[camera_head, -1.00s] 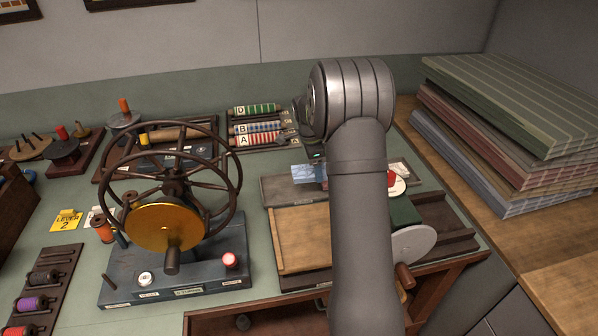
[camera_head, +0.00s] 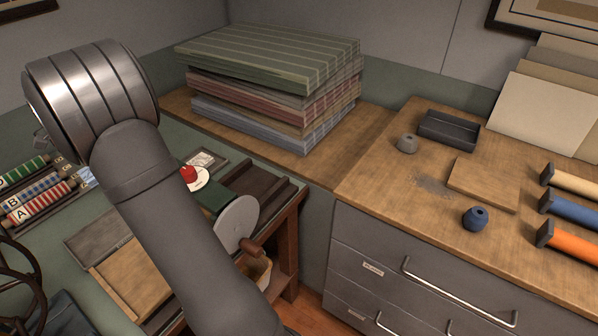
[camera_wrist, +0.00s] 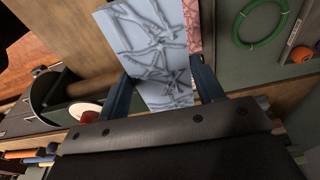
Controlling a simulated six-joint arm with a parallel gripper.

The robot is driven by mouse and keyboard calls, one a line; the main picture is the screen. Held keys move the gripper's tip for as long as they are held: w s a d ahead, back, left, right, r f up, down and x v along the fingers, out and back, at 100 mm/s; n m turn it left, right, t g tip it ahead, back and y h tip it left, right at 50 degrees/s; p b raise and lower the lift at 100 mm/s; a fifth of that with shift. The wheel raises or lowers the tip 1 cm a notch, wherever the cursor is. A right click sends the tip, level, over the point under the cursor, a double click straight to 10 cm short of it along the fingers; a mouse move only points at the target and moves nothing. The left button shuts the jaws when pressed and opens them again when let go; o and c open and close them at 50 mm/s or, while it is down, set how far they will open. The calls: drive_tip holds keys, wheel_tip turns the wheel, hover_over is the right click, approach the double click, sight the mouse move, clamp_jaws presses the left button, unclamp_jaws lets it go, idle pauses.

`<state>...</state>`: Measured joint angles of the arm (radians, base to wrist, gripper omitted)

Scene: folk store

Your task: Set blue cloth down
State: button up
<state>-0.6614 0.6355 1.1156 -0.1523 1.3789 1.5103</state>
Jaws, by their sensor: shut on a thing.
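The blue cloth (camera_wrist: 150,45) is a light blue piece with a darker branching pattern. It fills the space between the two dark fingers of my gripper (camera_wrist: 165,88) in the wrist view, and my gripper is shut on it. In the head view only a small pale blue bit of the cloth (camera_head: 86,177) shows beside my arm, near the lettered rollers. The arm hides most of the gripper there. I cannot tell whether the cloth touches anything below it.
Lettered rollers (camera_head: 38,190) lie left of my arm. A crank wheel (camera_head: 238,222) stands on the bench at right. Striped folded stacks (camera_head: 270,60) sit behind. The right counter (camera_head: 385,180) has bare wood around a tray (camera_head: 449,129) and wooden board (camera_head: 484,184).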

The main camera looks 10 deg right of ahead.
wheel_tip(320, 180, up, 3)
drive_tip(key=shift+w+d+r, duration=0.1)
drive_tip(key=shift+d+r, duration=0.05)
drive_tip(key=w+d+m, duration=0.2)
drive_tip(key=w+d, duration=0.1)
drive_tip(key=d, duration=0.8)
drive_tip(key=w+d+m, duration=0.2)
drive_tip(key=w+d, duration=0.1)
drive_tip(key=d, duration=0.8)
drive_tip(key=w+d+m, duration=0.2)
drive_tip(key=w+d, duration=0.1)
drive_tip(key=d, duration=0.9)
drive_tip(key=s+d+m+g, duration=0.1)
drive_tip(key=s+d+m, duration=0.2)
drive_tip(key=d, duration=0.8)
drive_tip(key=s+d+m+g, duration=0.1)
drive_tip(key=s+d+m, duration=0.15)
drive_tip(key=d, duration=0.95)
drive_tip(key=s+d+m, duration=0.6)
drive_tip(key=s+d, duration=1.8)
drive_tip(key=d, duration=0.1)
hover_over(413, 190)
wheel_tip(413, 190, down, 12)
drive_tip(key=shift+w+a+f, duration=0.1)
drive_tip(key=shift+w+a, duration=0.05)
drive_tip(key=shift+w+f, duration=0.1)
drive_tip(key=shift+w, duration=0.05)
drive_tip(key=shift+f, duration=1.95)
